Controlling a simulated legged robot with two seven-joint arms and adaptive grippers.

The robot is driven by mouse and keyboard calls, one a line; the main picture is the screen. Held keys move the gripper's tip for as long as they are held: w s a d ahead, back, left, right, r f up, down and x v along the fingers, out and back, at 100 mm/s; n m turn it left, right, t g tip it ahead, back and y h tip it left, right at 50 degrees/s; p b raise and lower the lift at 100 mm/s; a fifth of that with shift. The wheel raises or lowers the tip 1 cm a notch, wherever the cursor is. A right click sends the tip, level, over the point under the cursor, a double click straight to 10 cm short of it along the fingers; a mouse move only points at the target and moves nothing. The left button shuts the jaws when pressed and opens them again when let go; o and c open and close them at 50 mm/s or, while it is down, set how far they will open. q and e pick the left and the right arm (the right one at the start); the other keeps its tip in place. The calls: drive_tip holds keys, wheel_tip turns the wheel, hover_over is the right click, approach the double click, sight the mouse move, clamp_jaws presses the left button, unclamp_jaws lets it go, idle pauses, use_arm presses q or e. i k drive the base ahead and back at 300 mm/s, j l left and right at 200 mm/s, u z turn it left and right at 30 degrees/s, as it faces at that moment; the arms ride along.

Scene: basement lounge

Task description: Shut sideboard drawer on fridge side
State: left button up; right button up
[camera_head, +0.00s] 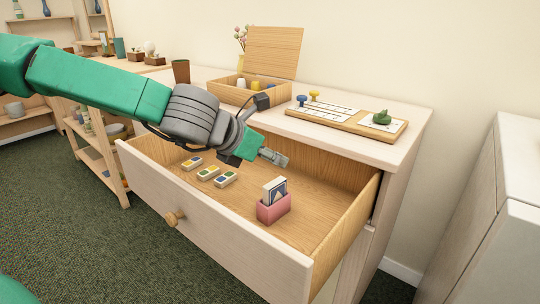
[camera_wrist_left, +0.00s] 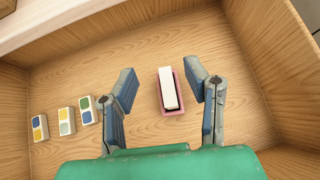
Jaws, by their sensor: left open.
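The sideboard (camera_head: 399,149) has its pale wood drawer (camera_head: 213,220) pulled well open, with a round knob (camera_head: 174,218) on its front. My right gripper is not in view.
On the sideboard top are a wooden box with raised lid (camera_head: 234,93), a brown cup (camera_head: 181,72) and a board with pegs (camera_head: 345,120). A pale cabinet-like unit (camera_head: 490,225) stands at the right. A wooden shelf (camera_head: 100,160) is at the left. Dark carpet is clear in front.

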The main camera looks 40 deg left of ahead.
sight(289, 261)
drive_tip(key=k+j, duration=0.15)
drive_tip(key=k, duration=0.35)
drive_tip(key=k+j, duration=0.15)
drive_tip(key=k, duration=0.35)
